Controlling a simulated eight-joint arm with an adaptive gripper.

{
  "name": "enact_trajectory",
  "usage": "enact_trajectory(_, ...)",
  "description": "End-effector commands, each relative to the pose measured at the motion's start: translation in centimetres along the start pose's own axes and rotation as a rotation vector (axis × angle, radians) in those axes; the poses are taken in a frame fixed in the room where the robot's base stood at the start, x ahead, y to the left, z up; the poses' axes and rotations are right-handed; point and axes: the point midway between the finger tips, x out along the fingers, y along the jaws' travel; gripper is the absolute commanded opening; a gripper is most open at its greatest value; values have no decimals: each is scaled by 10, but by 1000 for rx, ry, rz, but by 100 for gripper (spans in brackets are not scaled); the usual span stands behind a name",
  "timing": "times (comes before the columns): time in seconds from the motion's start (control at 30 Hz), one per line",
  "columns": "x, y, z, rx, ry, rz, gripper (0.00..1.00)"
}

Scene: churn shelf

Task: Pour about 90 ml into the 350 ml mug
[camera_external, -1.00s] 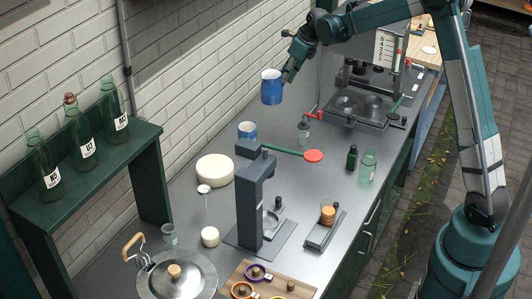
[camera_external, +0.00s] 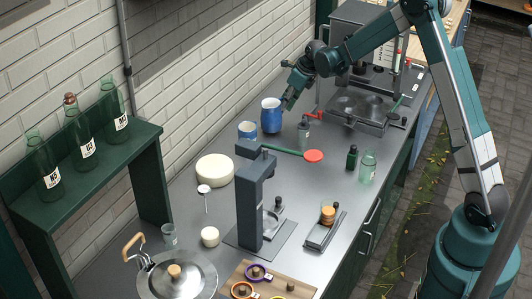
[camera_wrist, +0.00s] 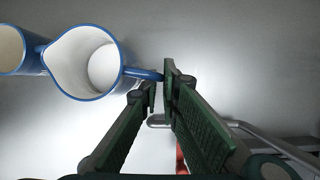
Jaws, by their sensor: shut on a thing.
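A blue enamel jug (camera_external: 271,117) with a spout and a white inside is upright, low over or on the counter; I cannot tell if it touches. My gripper (camera_external: 289,102) is shut on its handle, on its right side. The wrist view shows the jug (camera_wrist: 88,65) from above, its handle between my fingertips (camera_wrist: 158,80). A shorter blue and white mug (camera_external: 247,131) stands on the counter just left of the jug. It also shows at the left edge of the wrist view (camera_wrist: 12,50), partly cut off. No volume marking is readable on either.
A grey press-like stand (camera_external: 252,205) with a red-tipped lever (camera_external: 313,156) is in front of the jug. A small clear bottle (camera_external: 303,131) stands right of it. A white round block (camera_external: 215,169), a green bottle (camera_external: 352,157) and a glass jar (camera_external: 367,167) are nearby.

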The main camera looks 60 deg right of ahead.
Motion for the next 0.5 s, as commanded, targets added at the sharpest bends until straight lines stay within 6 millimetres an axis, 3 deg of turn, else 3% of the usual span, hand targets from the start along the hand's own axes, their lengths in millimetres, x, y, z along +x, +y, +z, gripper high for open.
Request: enact_trajectory(0.5,-10,7,6,-30,5,-61,0)
